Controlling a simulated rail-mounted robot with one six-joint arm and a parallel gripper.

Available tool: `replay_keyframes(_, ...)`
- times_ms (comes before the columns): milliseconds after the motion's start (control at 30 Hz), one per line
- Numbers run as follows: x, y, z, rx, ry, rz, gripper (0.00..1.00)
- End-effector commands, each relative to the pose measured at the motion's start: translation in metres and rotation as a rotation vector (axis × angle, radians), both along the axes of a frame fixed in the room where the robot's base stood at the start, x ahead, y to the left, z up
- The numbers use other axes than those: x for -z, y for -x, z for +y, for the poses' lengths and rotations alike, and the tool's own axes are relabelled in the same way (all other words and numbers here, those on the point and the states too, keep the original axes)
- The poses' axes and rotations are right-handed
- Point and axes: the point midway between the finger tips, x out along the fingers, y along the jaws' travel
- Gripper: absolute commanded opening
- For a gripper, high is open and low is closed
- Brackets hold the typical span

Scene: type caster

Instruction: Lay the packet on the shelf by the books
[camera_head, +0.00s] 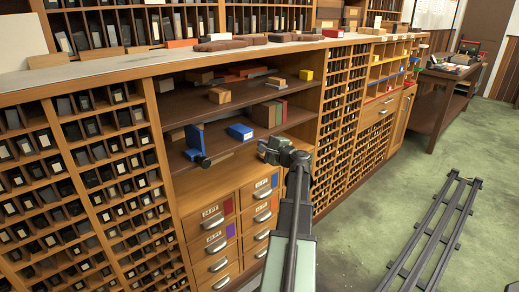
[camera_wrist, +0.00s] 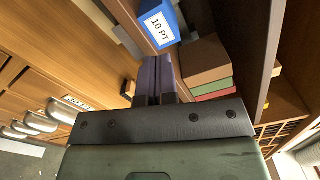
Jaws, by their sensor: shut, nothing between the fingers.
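A blue packet (camera_head: 240,131) with a white label lies on the middle shelf board, just left of the books. In the wrist view, the packet (camera_wrist: 160,25) shows the label "10 PT". The books (camera_head: 269,113) have tan, green and red parts and stand in the right part of that shelf. They also show in the wrist view (camera_wrist: 207,66), beside the packet. My gripper (camera_head: 262,147) is just in front of the shelf, below the books and packet. Its fingers (camera_wrist: 151,66) are shut and empty, apart from the packet.
Another blue object (camera_head: 195,139) with a dark round end stands at the shelf's left front. Small wooden blocks (camera_head: 220,95) lie on the board above. Labelled drawers (camera_head: 212,216) are below the shelf. Compartment racks (camera_head: 345,100) flank it. A dark rail frame (camera_head: 435,230) lies on the green floor.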

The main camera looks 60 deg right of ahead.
Motion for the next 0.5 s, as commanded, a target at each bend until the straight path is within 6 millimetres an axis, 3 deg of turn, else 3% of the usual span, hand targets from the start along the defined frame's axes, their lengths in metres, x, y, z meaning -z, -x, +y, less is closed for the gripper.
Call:
replay_keyframes(167,-0.001,0.0,0.001,-0.007,0.187,0.04,0.0)
replay_keyframes(367,-0.001,-0.004,0.0,-0.007,0.197,0.043,0.0)
replay_keyframes(500,-0.001,-0.018,-0.004,-0.008,0.197,0.042,0.0)
